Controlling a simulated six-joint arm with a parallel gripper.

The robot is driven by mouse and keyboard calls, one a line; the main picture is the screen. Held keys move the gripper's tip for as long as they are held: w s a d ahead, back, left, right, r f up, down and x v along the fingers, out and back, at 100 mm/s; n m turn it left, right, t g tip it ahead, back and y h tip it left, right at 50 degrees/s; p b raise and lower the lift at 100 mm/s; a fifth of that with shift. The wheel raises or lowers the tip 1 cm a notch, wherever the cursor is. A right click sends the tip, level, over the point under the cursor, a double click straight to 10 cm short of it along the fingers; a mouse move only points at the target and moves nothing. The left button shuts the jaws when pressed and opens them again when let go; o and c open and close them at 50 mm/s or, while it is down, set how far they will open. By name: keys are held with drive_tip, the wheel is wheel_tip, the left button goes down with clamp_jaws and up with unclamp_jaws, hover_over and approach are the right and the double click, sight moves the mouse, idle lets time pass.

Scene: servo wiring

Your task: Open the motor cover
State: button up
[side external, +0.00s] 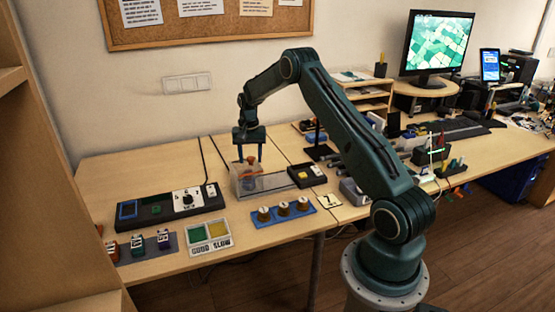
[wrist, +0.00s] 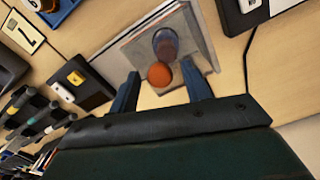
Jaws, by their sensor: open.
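The motor cover (side external: 273,179) is a clear box on the table below my gripper, with a reddish-orange part inside or on it. In the wrist view the clear cover (wrist: 190,30) shows beyond my fingers, with a round orange knob (wrist: 159,75) and a dark bluish cylinder (wrist: 166,43) beside it. I cannot tell which of these lies under the clear wall. My gripper (side external: 250,155) points down over the cover's left part. In the wrist view my gripper (wrist: 161,86) is open, its blue fingers on either side of the orange knob, with nothing visibly held.
A dark control panel (side external: 155,210) lies to the left. A green and yellow tray (side external: 208,236) and a blue strip with brown knobs (side external: 284,211) are in front. A black box with a yellow button (side external: 307,175) stands close on the right. The back left table is clear.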

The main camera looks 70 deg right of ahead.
clamp_jaws()
drive_tip(key=s+d, duration=0.8)
drive_tip(key=shift+d, duration=0.1)
unclamp_jaws()
drive_tip(key=shift+r, duration=0.1)
wheel_tip(320, 180, up, 14)
idle(1.0)
